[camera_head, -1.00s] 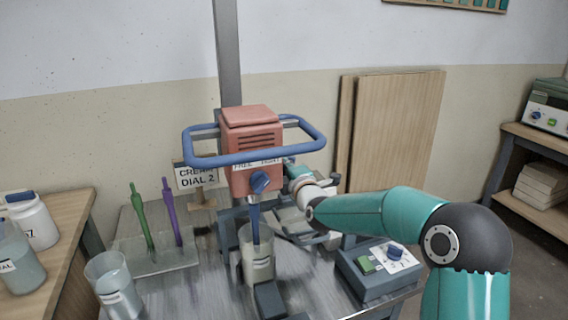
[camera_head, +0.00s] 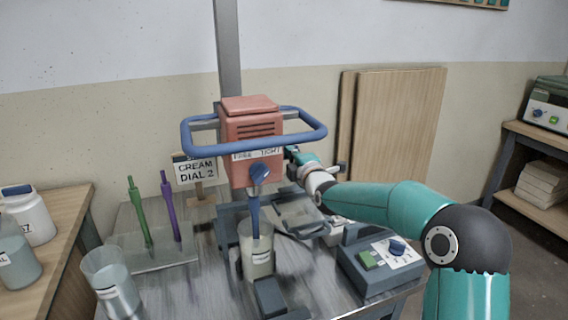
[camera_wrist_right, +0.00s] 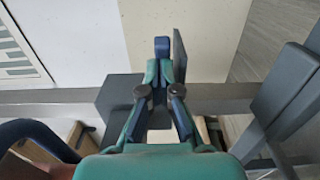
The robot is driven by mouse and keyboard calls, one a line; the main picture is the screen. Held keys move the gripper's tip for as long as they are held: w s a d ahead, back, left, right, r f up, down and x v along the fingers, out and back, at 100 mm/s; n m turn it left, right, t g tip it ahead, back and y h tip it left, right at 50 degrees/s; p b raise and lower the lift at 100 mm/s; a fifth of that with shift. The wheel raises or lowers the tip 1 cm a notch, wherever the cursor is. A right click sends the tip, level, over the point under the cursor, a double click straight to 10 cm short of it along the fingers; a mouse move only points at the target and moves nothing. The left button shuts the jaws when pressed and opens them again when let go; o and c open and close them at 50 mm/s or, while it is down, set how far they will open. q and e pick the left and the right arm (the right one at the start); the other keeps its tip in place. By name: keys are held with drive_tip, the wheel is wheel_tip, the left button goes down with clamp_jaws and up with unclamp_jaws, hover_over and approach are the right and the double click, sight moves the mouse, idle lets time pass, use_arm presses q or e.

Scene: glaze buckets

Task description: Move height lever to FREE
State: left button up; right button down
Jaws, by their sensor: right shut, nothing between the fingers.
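The mixer's orange-red head (camera_head: 252,130) hangs on the grey column, with a blue handlebar around it. Its front has a label reading FREE at left and TIGHT at right (camera_head: 257,154). Below the label is a blue lever knob (camera_head: 260,173), angled toward upper right, on the TIGHT side. My right gripper (camera_head: 291,151) is at the right side of the head, partly hidden by the handlebar. In the right wrist view its fingers (camera_wrist_right: 158,70) are shut and empty. A small blue block (camera_wrist_right: 162,47) shows just beyond the tips; I cannot tell whether they touch. My left gripper is out of view.
A clear bucket (camera_head: 257,262) stands under the mixer, another bucket (camera_head: 110,285) at front left. A control box (camera_head: 375,265) with a green button and blue dial is at right. Green and purple stirrers (camera_head: 140,212) and a CREAM DIAL 2 sign (camera_head: 196,171) stand left.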

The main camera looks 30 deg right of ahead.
drive_tip(key=shift+w+d+f+b, duration=0.15)
drive_tip(key=shift+w+d+b, duration=0.7)
drive_tip(key=shift+d, duration=0.4)
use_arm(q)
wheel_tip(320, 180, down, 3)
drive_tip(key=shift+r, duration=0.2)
use_arm(e)
drive_tip(key=shift+w+d, duration=0.65)
drive_tip(key=shift+w, duration=0.25)
drive_tip(key=shift+r, duration=0.35)
use_arm(q)
drive_tip(key=shift+b, duration=0.3)
